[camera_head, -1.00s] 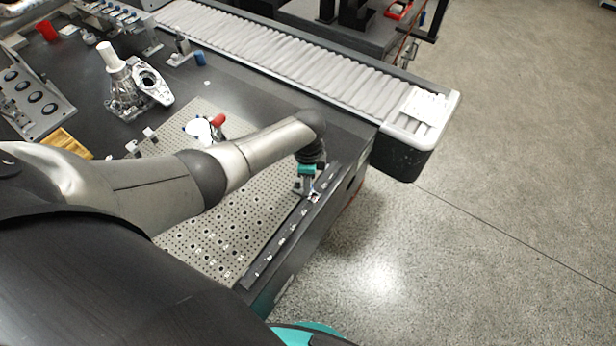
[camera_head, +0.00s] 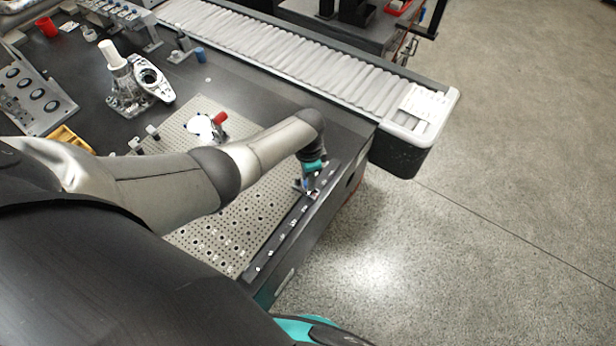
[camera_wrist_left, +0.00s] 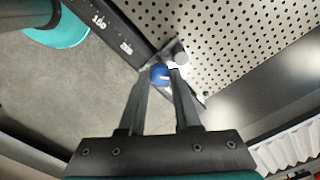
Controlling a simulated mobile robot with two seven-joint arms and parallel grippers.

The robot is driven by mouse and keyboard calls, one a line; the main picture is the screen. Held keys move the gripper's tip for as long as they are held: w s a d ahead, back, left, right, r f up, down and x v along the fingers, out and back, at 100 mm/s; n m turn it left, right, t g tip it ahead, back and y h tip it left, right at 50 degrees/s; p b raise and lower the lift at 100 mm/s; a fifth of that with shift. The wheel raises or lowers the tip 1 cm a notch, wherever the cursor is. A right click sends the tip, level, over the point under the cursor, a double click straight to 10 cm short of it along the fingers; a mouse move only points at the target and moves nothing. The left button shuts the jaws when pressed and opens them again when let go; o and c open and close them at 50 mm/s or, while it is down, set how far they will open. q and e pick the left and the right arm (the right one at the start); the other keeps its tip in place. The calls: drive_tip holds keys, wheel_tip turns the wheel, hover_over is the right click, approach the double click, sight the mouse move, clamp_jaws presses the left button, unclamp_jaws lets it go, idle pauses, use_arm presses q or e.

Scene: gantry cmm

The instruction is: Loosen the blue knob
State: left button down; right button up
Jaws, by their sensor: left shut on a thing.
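The blue knob (camera_wrist_left: 160,73) shows in the left wrist view between the fingertips of my left gripper (camera_wrist_left: 161,80). The fingers are shut on it. In the head view the left gripper (camera_head: 308,187) is at the right edge of the perforated plate, pointing down, with a small bit of blue at its tip. A grey round post (camera_wrist_left: 180,52) stands right beside the knob, close to the fingertips. What lies under the knob is mostly hidden by the fingers. My right gripper is not in view.
The perforated plate (camera_head: 235,228) has a dark numbered rail (camera_head: 282,238) along its edge. A white part with a red knob (camera_head: 220,117) stands on the plate's far side. A roller conveyor (camera_head: 300,62) runs behind the table. Open floor (camera_head: 480,230) lies to the right.

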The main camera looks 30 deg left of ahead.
use_arm(q)
drive_tip(key=c, duration=0.6)
unclamp_jaws()
wheel_tip(320, 180, up, 15)
drive_tip(key=p, duration=0.5)
drive_tip(key=shift+r+p, duration=0.15)
drive_tip(key=shift+p, duration=0.15)
